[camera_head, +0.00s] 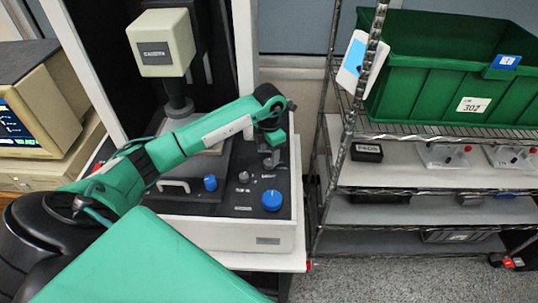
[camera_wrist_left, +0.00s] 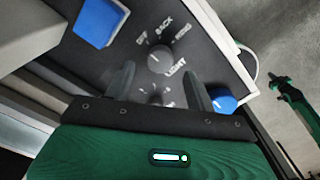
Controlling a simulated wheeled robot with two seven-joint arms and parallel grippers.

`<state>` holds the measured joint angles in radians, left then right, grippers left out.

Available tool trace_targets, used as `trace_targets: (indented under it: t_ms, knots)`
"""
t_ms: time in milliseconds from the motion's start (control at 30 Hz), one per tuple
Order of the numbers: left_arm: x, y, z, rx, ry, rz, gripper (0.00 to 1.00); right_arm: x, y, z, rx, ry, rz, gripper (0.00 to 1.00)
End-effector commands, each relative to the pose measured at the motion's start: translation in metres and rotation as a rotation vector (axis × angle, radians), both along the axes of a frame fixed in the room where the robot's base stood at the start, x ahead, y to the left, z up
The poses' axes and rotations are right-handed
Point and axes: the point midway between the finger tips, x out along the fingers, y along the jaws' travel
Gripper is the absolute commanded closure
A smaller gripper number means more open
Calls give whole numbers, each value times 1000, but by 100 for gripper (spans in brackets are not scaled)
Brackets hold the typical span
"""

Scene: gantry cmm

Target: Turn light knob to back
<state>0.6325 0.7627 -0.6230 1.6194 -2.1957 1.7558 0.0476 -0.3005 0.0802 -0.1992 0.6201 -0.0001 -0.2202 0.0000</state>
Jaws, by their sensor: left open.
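The light knob (camera_wrist_left: 158,60) is a grey round dial on the dark control panel in the left wrist view, with OFF, BACK and RING labels around it and LIGHT printed beside it. I cannot tell for sure where its pointer stands. The light knob lies just past the fingertips and is not gripped. In the head view the left gripper (camera_head: 271,151) hangs over the panel's back right part.
The panel (camera_head: 240,207) also carries a large blue knob (camera_head: 272,200) and a smaller blue one (camera_head: 210,183). A cream machine head (camera_head: 162,43) stands behind. A monitor (camera_head: 38,100) is at left. Wire shelves with a green bin (camera_head: 425,85) stand close on the right.

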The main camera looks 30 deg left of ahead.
Motion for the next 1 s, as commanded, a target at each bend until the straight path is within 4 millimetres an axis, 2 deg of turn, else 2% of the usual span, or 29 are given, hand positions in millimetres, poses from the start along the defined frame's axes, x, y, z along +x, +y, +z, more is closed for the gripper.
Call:
trace_targets:
  t_ms: [33,233,600,667,833,1000]
  knots:
    - [-1,0,-7,-1,5,2,44,0,1,6,1,0,0,100]
    - [0,0,-31,-2,1,1,44,0,3,12,3,0,-1,100]
    - [0,0,-38,0,-1,0,44,0,3,12,3,0,0,100]
    - [0,0,-38,0,-1,0,54,0,3,12,3,0,0,100]
    - [0,0,-38,0,-1,0,88,0,1,12,1,0,1,100]
    - [0,0,-38,0,-1,-4,89,0,-1,11,-1,0,2,100]
